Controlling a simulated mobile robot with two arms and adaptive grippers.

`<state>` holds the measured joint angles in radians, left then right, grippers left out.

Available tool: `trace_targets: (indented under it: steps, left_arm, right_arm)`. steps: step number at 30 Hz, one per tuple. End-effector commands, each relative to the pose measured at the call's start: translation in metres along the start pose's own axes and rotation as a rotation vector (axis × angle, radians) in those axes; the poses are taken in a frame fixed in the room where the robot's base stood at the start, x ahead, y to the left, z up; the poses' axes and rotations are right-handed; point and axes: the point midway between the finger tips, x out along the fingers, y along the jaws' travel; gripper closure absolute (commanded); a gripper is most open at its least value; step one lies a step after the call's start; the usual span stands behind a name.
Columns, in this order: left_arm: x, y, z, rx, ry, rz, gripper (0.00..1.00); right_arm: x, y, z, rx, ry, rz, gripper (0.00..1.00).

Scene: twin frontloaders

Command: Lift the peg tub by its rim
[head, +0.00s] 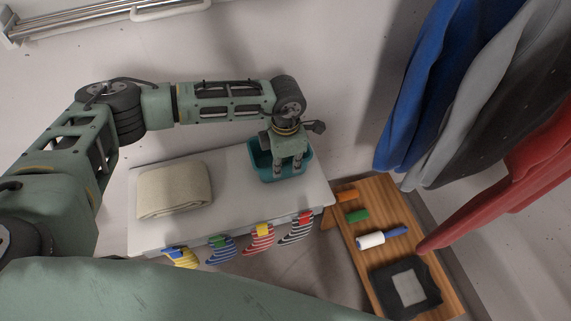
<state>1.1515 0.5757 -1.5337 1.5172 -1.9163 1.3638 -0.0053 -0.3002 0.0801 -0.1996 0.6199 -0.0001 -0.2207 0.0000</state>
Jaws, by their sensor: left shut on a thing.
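The peg tub (292,178) is a small teal open container on the right end of the white shelf. My left gripper (286,170) reaches down over it from above and is shut on it, with the fingers at its near side. The gripper hides much of the tub's inside, so its contents are not clear. I cannot tell whether the tub's base touches the shelf. My right gripper does not show.
A folded beige towel (174,190) lies on the white shelf (228,190). Striped socks (258,240) hang on coloured pegs along its front edge. A wooden bench (378,222) at right holds a lint roller (372,240) and a black item (405,287). Clothes (455,90) hang at upper right.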

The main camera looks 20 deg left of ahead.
Motion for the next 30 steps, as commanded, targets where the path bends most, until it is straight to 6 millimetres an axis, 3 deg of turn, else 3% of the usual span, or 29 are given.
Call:
trace_targets:
  steps: [21, 30]
  left_arm:
    - [-0.052, 0.0, 0.0, 0.0, -0.001, -0.001, 1.0]
    - [-0.054, 0.0, 0.0, 0.0, 0.0, 0.0, 1.0]
  right_arm:
    - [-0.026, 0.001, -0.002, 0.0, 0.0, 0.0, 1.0]
    - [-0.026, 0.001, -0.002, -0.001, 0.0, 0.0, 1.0]
